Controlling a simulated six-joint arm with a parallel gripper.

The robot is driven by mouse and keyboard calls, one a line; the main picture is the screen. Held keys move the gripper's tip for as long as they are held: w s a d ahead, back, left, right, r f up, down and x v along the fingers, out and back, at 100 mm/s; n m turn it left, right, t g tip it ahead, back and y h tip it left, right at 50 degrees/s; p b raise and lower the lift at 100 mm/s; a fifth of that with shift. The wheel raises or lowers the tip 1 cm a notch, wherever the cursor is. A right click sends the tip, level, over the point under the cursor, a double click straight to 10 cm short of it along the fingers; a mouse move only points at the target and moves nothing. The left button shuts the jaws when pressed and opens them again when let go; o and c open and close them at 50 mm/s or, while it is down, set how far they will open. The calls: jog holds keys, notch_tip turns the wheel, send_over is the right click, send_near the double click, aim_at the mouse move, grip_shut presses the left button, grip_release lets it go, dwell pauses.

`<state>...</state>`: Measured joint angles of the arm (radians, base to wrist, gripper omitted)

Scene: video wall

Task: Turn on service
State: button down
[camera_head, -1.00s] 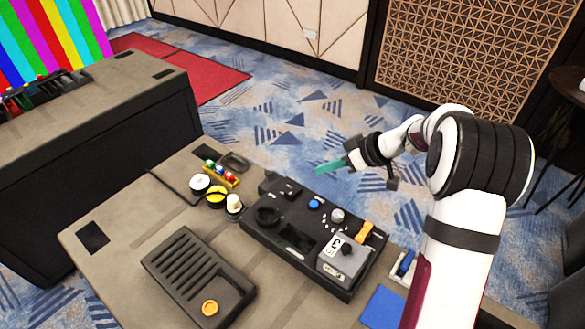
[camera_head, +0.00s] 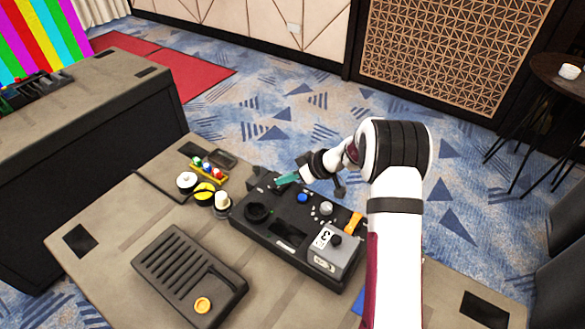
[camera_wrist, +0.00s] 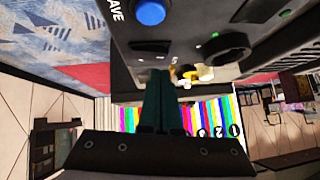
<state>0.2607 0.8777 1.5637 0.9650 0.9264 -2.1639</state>
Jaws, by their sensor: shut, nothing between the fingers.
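The black control panel (camera_head: 291,243) lies on the table, with a blue button (camera_head: 303,197), a grey knob (camera_head: 326,208), a round black dial (camera_head: 258,212) and an orange part (camera_head: 354,223) on it. My gripper (camera_head: 278,182), with teal fingers shut and empty, is at the panel's far edge, left of the blue button. In the wrist view the fingertips (camera_wrist: 161,73) point at the panel face, near a small dark fitting (camera_wrist: 151,49). The blue button (camera_wrist: 149,12) and dial (camera_wrist: 222,47) also show there. I cannot tell whether the tips touch. No label reading "service" is legible.
A grey box (camera_head: 333,245) sits on the panel's right part. Left of the panel are a yellow button (camera_head: 205,192), a white round part (camera_head: 187,181) and a cream knob (camera_head: 222,200). A ribbed black box (camera_head: 185,270) lies in front.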

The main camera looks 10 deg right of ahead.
jog(key=shift+s+a+f, duration=0.1)
jog(key=shift+f, duration=0.6)
jog(key=shift+s+a+f, duration=0.1)
jog(key=shift+s+f, duration=0.05)
jog(key=shift+f, duration=0.15)
jog(key=shift+w+d+r, duration=0.15)
jog(key=shift+w+d, duration=0.4)
jog(key=shift+w, duration=0.05)
jog(key=shift+r, duration=0.1)
